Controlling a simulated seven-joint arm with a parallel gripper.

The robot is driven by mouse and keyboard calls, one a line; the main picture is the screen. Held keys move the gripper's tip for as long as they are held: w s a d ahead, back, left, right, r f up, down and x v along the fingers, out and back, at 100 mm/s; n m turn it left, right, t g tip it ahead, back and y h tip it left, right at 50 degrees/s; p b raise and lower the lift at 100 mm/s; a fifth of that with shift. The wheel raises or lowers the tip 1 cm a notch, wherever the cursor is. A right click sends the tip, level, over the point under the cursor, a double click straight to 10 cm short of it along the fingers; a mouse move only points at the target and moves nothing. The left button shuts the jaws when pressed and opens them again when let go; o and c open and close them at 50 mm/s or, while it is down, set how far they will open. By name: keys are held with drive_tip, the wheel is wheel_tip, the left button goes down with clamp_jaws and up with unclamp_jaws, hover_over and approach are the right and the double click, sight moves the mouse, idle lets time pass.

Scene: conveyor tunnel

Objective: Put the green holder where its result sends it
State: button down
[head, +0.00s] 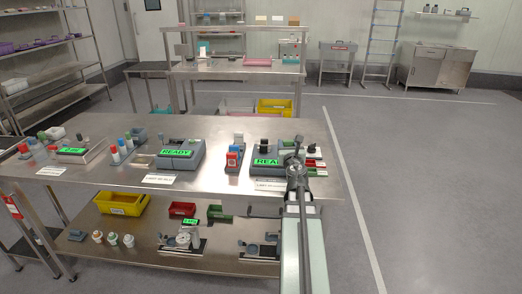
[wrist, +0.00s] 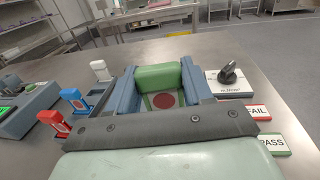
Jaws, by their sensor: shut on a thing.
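The green holder (wrist: 160,77) shows in the wrist view as a green block, with a green-edged panel bearing a dark red disc just below it. My gripper (wrist: 160,90) is shut on the holder, with its blue-grey fingers on either side. I cannot tell whether the holder rests on something. In the head view my gripper (head: 297,165) is at the right end of the steel table, over the right-hand station (head: 262,168); its green screen is partly covered. Beside it are a FAIL plate (wrist: 257,112) with a red edge and a PASS plate (wrist: 272,145) with a green edge.
A black knob (wrist: 228,74) stands on a white plate right of the gripper. Red (wrist: 54,122), blue (wrist: 75,99) and white (wrist: 100,70) upright pieces stand to the left. A middle station (head: 180,155) reads READY. The table's right edge is close.

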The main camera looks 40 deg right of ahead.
drive_tip(key=s+d+r+m+g+h, duration=0.1)
drive_tip(key=s+d+m+g+h, duration=0.1)
drive_tip(key=s+d, duration=0.45)
drive_tip(key=shift+d+f, duration=0.2)
drive_tip(key=shift+f, duration=1.15)
drive_tip(key=shift+d+f, duration=0.15)
drive_tip(key=shift+f, duration=1.15)
drive_tip(key=shift+f, duration=1.5)
drive_tip(key=shift+c, duration=1.9)
unclamp_jaws()
drive_tip(key=shift+r, duration=0.2)
wheel_tip(320, 180, up, 10)
drive_tip(key=shift+f, duration=0.25)
drive_tip(key=shift+w, duration=0.1)
